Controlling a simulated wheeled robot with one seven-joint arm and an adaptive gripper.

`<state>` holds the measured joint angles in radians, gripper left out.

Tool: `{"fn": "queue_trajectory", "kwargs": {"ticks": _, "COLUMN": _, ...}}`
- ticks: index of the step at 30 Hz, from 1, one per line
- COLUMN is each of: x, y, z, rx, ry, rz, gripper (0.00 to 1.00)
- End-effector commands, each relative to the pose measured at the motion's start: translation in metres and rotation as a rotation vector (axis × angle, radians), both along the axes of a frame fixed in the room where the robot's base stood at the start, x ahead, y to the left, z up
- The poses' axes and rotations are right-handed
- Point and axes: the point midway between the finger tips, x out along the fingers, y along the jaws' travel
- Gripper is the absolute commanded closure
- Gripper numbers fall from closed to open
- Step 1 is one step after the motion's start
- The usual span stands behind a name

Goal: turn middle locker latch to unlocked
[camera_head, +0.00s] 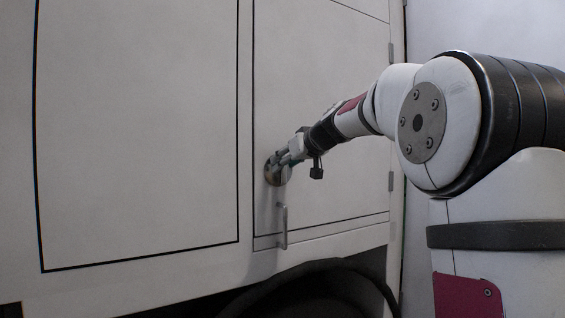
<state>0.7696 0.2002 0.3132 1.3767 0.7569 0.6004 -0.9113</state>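The locker door (335,90) is a white panel outlined by a dark seam, right of centre in the head view. A round metallic latch (270,176) sits near its lower left edge. My gripper (279,165) is at the latch, its fingertips over or against the disc. The fingers partly cover the latch, so its turn position is hidden. At this size I cannot tell whether the fingers are shut on it.
A vertical metal handle (283,227) stands out just below the latch. A larger white panel (140,130) is to the left. A dark wheel arch and tyre (310,290) lie below. Hinges line the door's right edge.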

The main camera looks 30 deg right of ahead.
Motion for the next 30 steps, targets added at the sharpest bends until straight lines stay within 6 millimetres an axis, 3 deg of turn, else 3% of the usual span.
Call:
{"fn": "queue_trajectory", "kwargs": {"ticks": 11, "x": 0.0054, "y": -0.0001, "z": -0.0022, "rx": 0.000, "ry": -0.001, "rz": -0.001, "gripper": 0.63}}
{"fn": "queue_trajectory", "kwargs": {"ticks": 16, "x": 0.0052, "y": -0.0001, "z": -0.0021, "rx": 0.000, "ry": -0.001, "rz": -0.001, "gripper": 1.00}}
{"fn": "queue_trajectory", "kwargs": {"ticks": 30, "x": 0.0054, "y": -0.0028, "z": -0.0024, "rx": 0.058, "ry": -0.001, "rz": -0.003, "gripper": 1.00}}
